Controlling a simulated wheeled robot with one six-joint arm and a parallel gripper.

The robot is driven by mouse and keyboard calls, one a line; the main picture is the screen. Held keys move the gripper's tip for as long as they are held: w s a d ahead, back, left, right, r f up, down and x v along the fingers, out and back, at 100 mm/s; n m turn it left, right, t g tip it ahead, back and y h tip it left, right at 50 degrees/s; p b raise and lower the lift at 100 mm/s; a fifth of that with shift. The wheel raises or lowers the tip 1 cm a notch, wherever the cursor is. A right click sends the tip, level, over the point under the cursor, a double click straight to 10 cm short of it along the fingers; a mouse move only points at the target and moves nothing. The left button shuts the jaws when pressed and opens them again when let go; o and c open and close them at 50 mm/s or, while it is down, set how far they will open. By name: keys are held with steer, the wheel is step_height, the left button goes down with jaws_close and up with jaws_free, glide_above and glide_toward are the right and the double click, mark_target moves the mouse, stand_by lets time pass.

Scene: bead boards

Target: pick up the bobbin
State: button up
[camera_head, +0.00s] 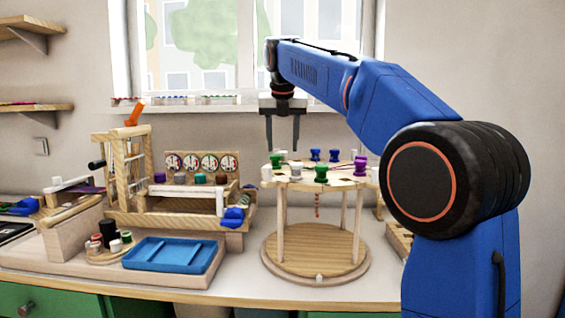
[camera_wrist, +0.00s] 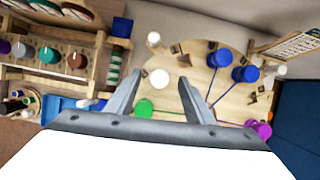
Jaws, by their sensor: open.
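Several bobbins stand around the rim of a round wooden stand (camera_head: 306,183). Which one the task means cannot be told. My gripper (camera_head: 282,147) hangs open and empty, pointing down above the stand's left part. In the wrist view a white round bobbin top (camera_wrist: 160,78) shows between the fingers, and a green bobbin (camera_wrist: 144,107) lies close to the left finger.
A wooden loom frame (camera_head: 128,165) and a rack with bobbins (camera_head: 193,179) stand left of the stand. A blue tray (camera_head: 171,256) and small spools lie in front. The window sill runs behind. Bare table shows between the tray and the stand's round base (camera_head: 315,270).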

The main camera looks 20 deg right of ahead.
mark_target(283, 152)
steer(key=shift+x, duration=1.8)
steer(key=c, duration=1.1)
steer(key=shift+c, duration=0.2)
step_height(283, 152, up, 10)
steer(key=shift+f, duration=0.1)
